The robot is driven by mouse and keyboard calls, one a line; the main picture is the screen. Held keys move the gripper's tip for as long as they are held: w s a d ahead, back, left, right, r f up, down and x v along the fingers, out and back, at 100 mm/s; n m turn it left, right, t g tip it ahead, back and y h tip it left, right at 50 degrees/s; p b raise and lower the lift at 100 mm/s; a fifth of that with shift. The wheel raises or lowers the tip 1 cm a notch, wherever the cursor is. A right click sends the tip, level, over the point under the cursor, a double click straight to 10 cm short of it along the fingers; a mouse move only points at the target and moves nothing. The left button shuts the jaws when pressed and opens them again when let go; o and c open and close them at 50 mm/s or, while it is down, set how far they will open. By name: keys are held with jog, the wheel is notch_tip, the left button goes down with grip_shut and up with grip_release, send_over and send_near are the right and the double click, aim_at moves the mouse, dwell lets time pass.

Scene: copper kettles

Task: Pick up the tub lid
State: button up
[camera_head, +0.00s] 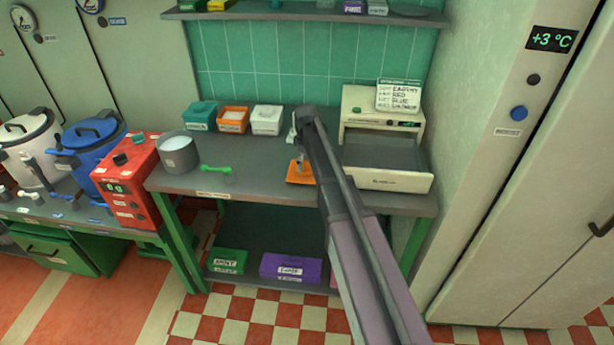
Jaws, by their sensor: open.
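An orange square piece (299,174), which looks like the tub lid, lies flat on the grey worktop (262,183), with a small pale part standing on it. An orange tub (233,120) without a cover, pale inside, stands behind it to the left. My arm reaches up from the bottom of the picture and bends down at its far end. My gripper (294,137) is small in view, just behind and above the orange lid, partly hidden by my arm. It is open; I see nothing held in it. My arm covers the lid's right edge.
A teal tub (201,115) and a white tub (267,120) flank the orange tub. A grey pot (178,153) and green scoop (216,170) are left. A cream machine (385,165) with an open tray stands right. A shelf (300,15) hangs above.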

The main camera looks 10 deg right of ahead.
jog(key=shift+f+b, duration=1.05)
jog(key=shift+f, duration=0.25)
jog(key=c, duration=0.8)
